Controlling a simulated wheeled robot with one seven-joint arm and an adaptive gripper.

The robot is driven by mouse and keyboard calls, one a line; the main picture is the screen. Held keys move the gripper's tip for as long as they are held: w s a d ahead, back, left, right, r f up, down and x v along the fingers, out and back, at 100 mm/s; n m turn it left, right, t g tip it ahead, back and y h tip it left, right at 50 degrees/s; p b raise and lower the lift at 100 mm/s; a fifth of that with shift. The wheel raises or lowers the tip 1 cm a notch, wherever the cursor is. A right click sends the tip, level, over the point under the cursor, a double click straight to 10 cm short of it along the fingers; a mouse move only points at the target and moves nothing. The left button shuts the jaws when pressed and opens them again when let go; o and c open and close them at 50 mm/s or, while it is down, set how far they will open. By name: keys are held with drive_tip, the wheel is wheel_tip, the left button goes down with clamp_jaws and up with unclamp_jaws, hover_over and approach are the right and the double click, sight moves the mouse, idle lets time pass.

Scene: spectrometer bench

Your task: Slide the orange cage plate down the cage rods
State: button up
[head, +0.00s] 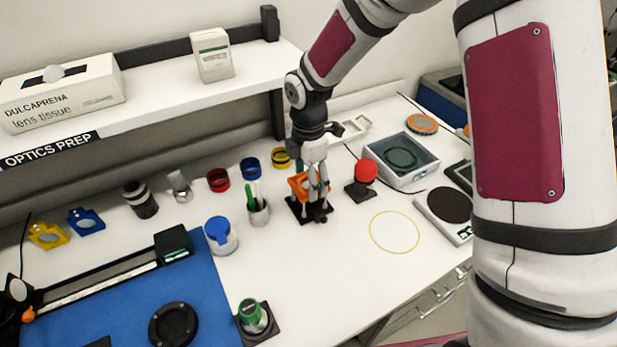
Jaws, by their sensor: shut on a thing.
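The orange cage plate (298,184) is at the middle of the bench, partly hidden behind my gripper (318,200). My gripper points down and is shut on the orange cage plate. The plate sits above a black base (297,208) on the bench top. The cage rods are mostly hidden by my gripper and the plate, so I cannot tell how far down the rods the plate is.
A metal cup with pens (258,212) stands close on the left, and a red-topped post (362,178) on the right. Behind are yellow (281,158), blue (250,168) and red (218,180) rings. The bench around a thin yellow ring (394,232) is clear.

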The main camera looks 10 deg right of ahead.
drive_tip(key=shift+f, duration=0.15)
drive_tip(key=shift+f, duration=0.35)
drive_tip(key=shift+f+b, duration=0.3)
drive_tip(key=shift+f, duration=0.05)
drive_tip(key=shift+f, duration=0.35)
drive_tip(key=shift+f+b, duration=0.4)
drive_tip(key=shift+f, duration=0.45)
idle(0.5)
drive_tip(key=shift+r, duration=0.2)
drive_tip(key=shift+r+p, duration=0.75)
drive_tip(key=shift+r, duration=1.15)
drive_tip(key=shift+s, duration=0.1)
